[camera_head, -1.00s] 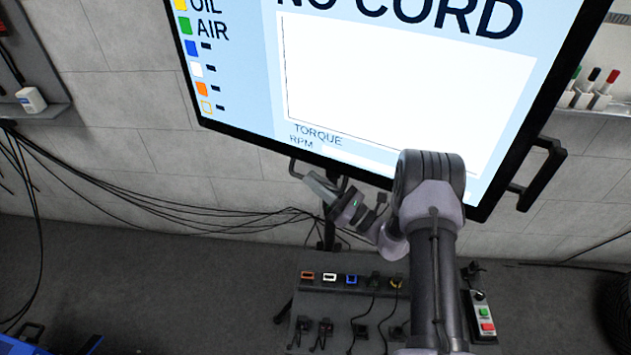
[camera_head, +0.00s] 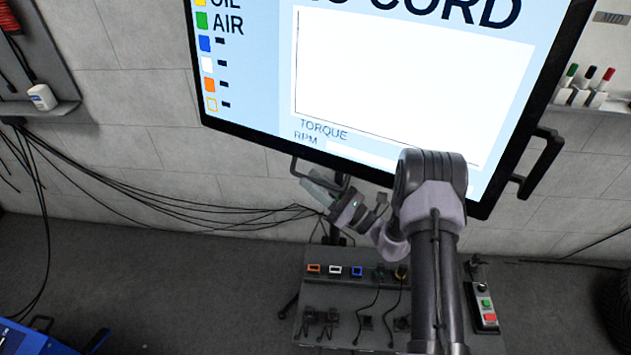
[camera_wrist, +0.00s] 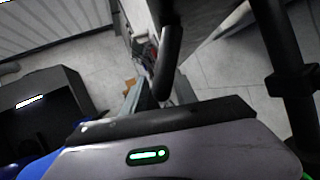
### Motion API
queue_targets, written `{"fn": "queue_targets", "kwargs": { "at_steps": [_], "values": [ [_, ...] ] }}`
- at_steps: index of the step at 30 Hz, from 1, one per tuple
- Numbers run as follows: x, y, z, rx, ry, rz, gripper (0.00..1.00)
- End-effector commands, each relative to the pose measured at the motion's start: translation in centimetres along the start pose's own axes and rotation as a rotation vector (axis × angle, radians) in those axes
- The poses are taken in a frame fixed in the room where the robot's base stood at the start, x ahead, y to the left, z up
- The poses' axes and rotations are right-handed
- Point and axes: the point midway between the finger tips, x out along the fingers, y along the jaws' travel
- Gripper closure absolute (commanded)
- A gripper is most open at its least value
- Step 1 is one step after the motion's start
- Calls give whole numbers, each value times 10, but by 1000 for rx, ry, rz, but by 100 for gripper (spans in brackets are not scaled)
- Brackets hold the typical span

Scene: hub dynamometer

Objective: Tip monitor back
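The monitor (camera_head: 260,95) is a large dark-framed screen with a pale blue display, tilted in the head view. A dark bar handle (camera_head: 297,170) hangs at its lower edge, and another handle (camera_head: 545,165) is on its right side. My gripper (camera_head: 318,187) is at the lower-edge handle, its fingers partly overlapped by it. In the wrist view a dark bar (camera_wrist: 172,55) passes close beside a grey finger (camera_wrist: 133,97) of my gripper. Whether the fingers are apart or closed on the bar cannot be told. My forearm covers part of the screen's lower edge.
Below the monitor stands a grey panel (camera_head: 345,290) with coloured sockets and plugged cords. A control box (camera_head: 485,305) with green and red buttons is beside it. Black cables (camera_head: 180,205) hang along the wall. A blue object (camera_head: 30,340) is at lower left.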

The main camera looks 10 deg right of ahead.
Motion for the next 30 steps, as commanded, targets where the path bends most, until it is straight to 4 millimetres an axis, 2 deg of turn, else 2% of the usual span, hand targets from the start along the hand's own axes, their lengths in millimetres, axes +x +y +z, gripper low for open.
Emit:
{"fn": "queue_targets", "kwargs": {
  "at_steps": [6,10,24,30],
  "values": [
    [-2,-1,0,0,-1,-3,66],
    [-16,-2,1,1,-1,-5,66],
    [-134,-2,1,0,-2,-6,66],
    [-167,-1,0,0,-2,-4,66]
  ]
}}
